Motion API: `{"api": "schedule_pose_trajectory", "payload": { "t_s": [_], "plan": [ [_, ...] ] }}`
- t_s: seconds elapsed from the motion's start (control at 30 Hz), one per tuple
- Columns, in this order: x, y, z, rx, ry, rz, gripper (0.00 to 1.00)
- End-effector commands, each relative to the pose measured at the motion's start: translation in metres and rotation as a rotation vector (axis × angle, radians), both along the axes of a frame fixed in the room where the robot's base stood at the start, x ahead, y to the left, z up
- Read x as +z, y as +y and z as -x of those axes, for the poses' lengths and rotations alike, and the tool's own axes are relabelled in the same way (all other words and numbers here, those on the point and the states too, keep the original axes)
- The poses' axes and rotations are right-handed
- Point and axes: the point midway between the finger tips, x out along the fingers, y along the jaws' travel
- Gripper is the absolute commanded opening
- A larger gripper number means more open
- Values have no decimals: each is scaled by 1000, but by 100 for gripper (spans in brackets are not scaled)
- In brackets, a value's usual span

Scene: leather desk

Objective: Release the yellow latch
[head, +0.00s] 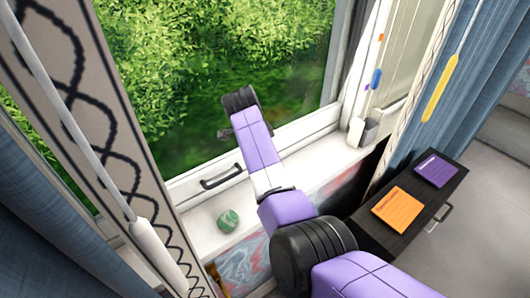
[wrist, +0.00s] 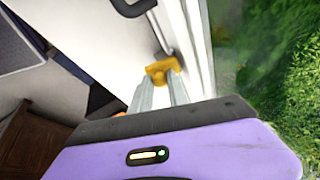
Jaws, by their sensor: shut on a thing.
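The yellow latch (wrist: 161,67) shows in the wrist view at the tips of my fingers, beside the white window frame. My gripper (wrist: 160,80) is shut on it, with a pale metal finger on each side of its lower part. A grey piece adjoins the latch on its upper side. In the head view my arm reaches up across the window, and I cannot make out the latch or my fingertips there.
A black handle (head: 222,178) is on the lower window frame. A green striped ball (head: 228,220) sits on the white sill. A dark cabinet (head: 452,190) at right carries an orange book (head: 397,209) and a purple book (head: 434,170). Curtains and hanging cords flank the window.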

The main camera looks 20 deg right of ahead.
Motion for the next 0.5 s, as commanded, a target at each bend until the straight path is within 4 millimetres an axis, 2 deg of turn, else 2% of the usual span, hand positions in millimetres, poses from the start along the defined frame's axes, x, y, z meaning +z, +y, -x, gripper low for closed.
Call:
{"api": "schedule_pose_trajectory", "payload": {
  "t_s": [0.03,0.07,0.17,0.5],
  "plan": [
    [0,0,0,0,-1,0,0],
    [0,0,0,0,-1,0,24],
    [0,0,0,1,-1,-1,42],
    [1,1,0,1,-2,0,42]
  ]
}}
